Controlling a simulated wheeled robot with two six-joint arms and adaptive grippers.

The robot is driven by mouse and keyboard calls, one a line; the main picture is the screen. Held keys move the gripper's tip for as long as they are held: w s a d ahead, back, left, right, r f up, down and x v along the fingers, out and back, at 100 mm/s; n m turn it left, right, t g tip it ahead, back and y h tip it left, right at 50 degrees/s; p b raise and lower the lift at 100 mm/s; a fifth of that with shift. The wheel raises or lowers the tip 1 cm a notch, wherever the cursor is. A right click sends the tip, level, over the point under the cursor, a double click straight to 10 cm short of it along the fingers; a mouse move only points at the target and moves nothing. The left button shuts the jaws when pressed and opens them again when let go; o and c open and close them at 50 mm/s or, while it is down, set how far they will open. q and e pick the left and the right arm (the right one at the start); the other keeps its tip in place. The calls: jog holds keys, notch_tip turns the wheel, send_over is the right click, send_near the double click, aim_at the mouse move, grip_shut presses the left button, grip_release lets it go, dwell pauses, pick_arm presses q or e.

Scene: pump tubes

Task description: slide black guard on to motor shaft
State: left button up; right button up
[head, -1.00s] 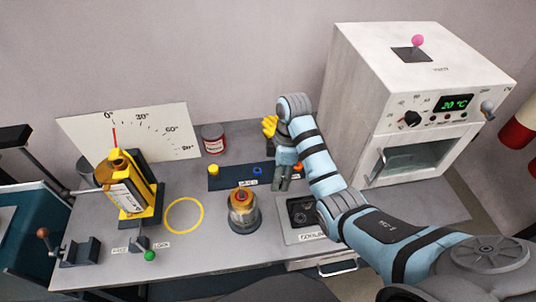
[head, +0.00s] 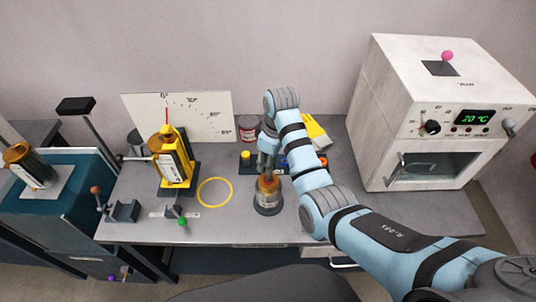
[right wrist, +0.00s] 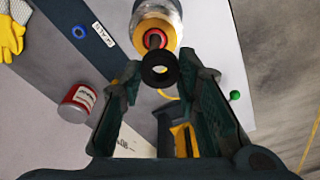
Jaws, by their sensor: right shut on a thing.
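The motor (head: 268,202) stands upright on the bench in the head view, with a grey body and an orange-brown top. In the right wrist view its silvery body (right wrist: 160,8) is at the top, with the yellow-orange end and a reddish shaft (right wrist: 155,40) facing the camera. My right gripper (head: 267,150) is above the motor. It is shut on the black guard (right wrist: 161,81), a small ring between the fingertips in the right wrist view. The ring appears close to the shaft end; I cannot tell if they touch. The guard is hard to make out in the head view. My left gripper is not in view.
A dark blue strip (head: 247,168) with small coloured parts lies behind the motor. A yellow pump-like unit (head: 175,162), a red can (right wrist: 78,104) and a yellow ring marking (head: 215,192) are to the left. A white oven (head: 415,100) stands at right.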

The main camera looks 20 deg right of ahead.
notch_tip(320, 180, down, 2)
jog(key=shift+w+d+f+b, duration=0.1)
jog(key=shift+f+b, duration=0.1)
jog(key=shift+b, duration=0.15)
jog(key=shift+w+d+f, duration=0.1)
jog(key=shift+w+f, duration=0.55)
jog(key=shift+f, duration=0.05)
jog(key=shift+s+r, duration=0.2)
jog(key=shift+s, duration=0.05)
jog(key=shift+s+r, duration=0.1)
jog(key=shift+s, duration=0.05)
jog(key=shift+w+p, duration=0.3)
jog(key=shift+p, duration=0.15)
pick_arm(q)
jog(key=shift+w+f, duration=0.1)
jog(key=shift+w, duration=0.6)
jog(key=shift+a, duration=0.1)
pick_arm(e)
jog(key=shift+s, duration=0.1)
